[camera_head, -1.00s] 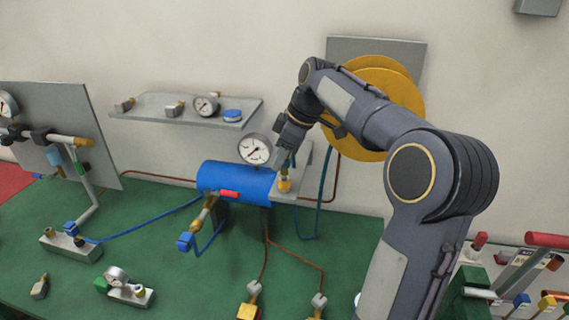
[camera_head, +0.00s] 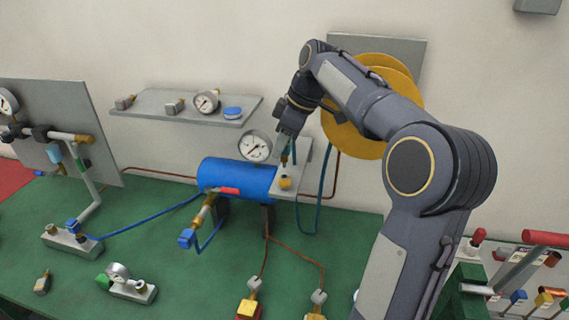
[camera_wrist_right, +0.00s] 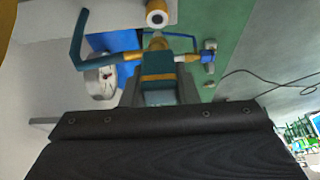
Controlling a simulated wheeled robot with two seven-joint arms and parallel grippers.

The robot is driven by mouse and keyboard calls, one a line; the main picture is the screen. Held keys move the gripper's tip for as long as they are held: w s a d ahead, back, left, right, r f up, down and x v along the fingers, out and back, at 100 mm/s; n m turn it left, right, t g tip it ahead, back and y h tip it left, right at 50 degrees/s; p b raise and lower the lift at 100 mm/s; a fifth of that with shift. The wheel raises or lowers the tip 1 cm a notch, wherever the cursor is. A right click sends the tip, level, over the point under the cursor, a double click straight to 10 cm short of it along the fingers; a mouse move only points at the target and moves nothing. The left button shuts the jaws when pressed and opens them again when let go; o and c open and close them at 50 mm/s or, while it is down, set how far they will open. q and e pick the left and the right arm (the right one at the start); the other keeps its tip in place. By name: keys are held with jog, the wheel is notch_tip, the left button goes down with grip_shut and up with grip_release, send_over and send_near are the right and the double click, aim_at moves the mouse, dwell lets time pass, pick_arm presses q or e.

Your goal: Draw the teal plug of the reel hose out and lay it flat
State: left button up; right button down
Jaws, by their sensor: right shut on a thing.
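My right gripper (camera_head: 287,143) is shut on the teal plug (camera_wrist_right: 158,92) of the reel hose; its fingers lie on both sides of the plug in the right wrist view. The plug is teal with a yellow band, and a teal elbow of hose (camera_wrist_right: 78,48) leads off to the left. The plug is held above the brass socket (camera_head: 285,183) on the grey bracket (camera_head: 308,165). The socket's open mouth (camera_wrist_right: 157,17) shows in the right wrist view, apart from the plug. The teal hose (camera_head: 321,190) hangs in a loop below the yellow reel (camera_head: 352,140). My left gripper is not in view.
A blue tank (camera_head: 235,178) with a gauge (camera_head: 254,146) stands left of the bracket. A grey shelf (camera_head: 180,110) with small parts is on the wall. The green bench (camera_head: 345,255) has bare room right of the tank; fittings and tubes lie at its front.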

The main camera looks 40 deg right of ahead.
jog(key=shift+r, duration=0.35)
jog(key=shift+r, duration=1.4)
dwell(0.5)
